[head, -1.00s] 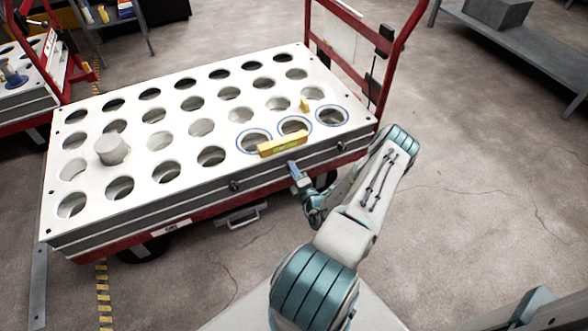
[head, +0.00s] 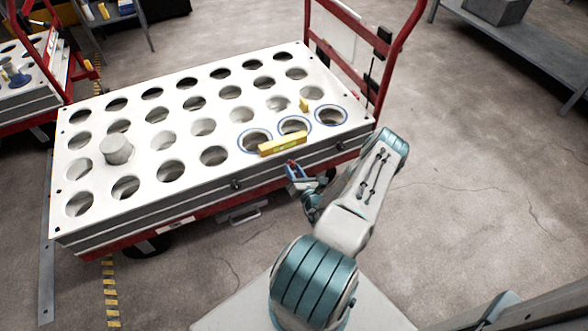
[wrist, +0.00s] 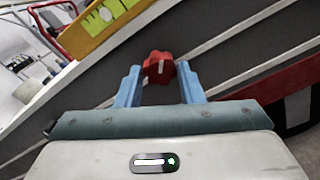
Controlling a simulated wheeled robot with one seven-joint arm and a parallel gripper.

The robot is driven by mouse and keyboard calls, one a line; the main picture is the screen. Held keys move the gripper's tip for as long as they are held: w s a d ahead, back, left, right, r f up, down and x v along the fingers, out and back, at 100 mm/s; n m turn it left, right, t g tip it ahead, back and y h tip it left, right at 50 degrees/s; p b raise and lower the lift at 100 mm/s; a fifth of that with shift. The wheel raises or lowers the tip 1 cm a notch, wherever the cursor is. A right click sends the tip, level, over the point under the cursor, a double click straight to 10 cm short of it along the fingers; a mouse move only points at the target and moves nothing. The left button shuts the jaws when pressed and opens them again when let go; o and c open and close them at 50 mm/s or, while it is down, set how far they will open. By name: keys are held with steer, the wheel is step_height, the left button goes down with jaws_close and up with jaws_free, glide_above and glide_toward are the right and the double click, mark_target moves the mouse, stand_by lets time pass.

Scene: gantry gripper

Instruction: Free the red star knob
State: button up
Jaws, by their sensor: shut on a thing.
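The red star knob (wrist: 159,68) sits between the blue fingertips of my gripper (wrist: 160,78) in the wrist view, in front of the dark, striped side of the white-topped block. My gripper is shut on it. In the head view the knob is a small red spot (head: 291,163) at the tips of my gripper (head: 293,168), close to the front side of the block (head: 180,203). I cannot tell whether the knob still touches the side.
A yellow level (head: 282,145) lies on the block's front edge, above my gripper. Dark knobs (head: 236,184) stick out of the side. A grey cylinder (head: 116,150) stands on the holed top. The red cart handle (head: 395,55) rises at the right. Floor at right is open.

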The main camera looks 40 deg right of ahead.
steer(key=n+p, duration=0.1)
steer(key=n, duration=0.3)
steer(key=shift+n, duration=0.3)
steer(key=shift+n+p, duration=0.6)
steer(key=shift+n, duration=0.9)
steer(key=shift+d+n, duration=0.1)
steer(key=shift+n, duration=0.2)
steer(key=o, duration=1)
steer(key=shift+s, duration=0.1)
steer(key=p+v, duration=0.1)
steer(key=v, duration=1.2)
steer(key=shift+s+p, duration=0.3)
steer(key=shift+s, duration=0.1)
steer(key=shift+w, duration=0.1)
